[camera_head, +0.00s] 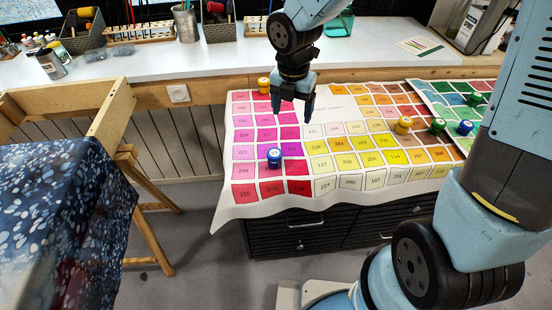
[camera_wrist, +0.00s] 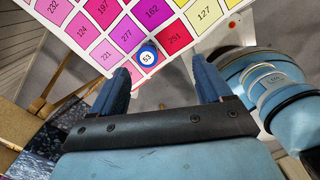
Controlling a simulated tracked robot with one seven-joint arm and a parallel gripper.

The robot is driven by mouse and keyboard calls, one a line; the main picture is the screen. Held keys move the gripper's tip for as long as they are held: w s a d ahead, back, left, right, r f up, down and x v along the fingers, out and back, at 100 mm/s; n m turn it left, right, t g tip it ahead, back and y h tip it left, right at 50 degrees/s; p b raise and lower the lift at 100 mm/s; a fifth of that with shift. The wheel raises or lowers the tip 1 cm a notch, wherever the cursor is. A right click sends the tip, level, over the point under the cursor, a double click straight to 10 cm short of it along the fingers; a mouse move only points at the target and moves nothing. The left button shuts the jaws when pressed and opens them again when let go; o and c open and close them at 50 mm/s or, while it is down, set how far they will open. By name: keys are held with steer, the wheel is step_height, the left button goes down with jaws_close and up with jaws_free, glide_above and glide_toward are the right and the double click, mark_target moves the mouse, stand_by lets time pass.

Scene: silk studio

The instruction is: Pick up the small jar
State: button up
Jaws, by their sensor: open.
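Several small jars stand on the colour chart (camera_head: 330,185). A blue jar with a white, numbered lid (camera_head: 274,157) is upright near the chart's left part, on the magenta and red squares. It also shows in the wrist view (camera_wrist: 148,57), between the lines of my two fingers and beyond their tips. My gripper (camera_head: 292,108) is open and empty, pointing down above the chart, behind the blue jar in the head view and apart from it. A yellow-orange jar (camera_head: 264,85) stands at the chart's back left. The pictures do not settle which jar is meant.
To the right are another yellow jar (camera_head: 403,125), a green jar (camera_head: 437,126), another blue jar (camera_head: 465,127) and a second green jar (camera_head: 475,99). A wooden frame with blue patterned cloth (camera_head: 70,215) stands left. Baskets and a metal cup (camera_head: 186,24) line the back of the worktop.

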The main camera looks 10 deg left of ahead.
mark_target(274, 153)
steer(key=a+f+n, duration=0.1)
steer(key=f, duration=0.3)
steer(key=s+a+f+n, duration=0.1)
steer(key=f, duration=0.3)
steer(key=a+f+n, duration=0.2)
steer(key=f, duration=0.2)
steer(key=shift+s+f+g, duration=0.2)
steer(key=shift+g, duration=0.2)
steer(key=shift+s+a+f, duration=0.1)
steer(key=shift+s+f, duration=0.05)
steer(key=shift+f, duration=0.85)
steer(key=shift+s+a+f, duration=0.1)
steer(key=shift+f, duration=1.4)
steer(key=c, duration=1.2)
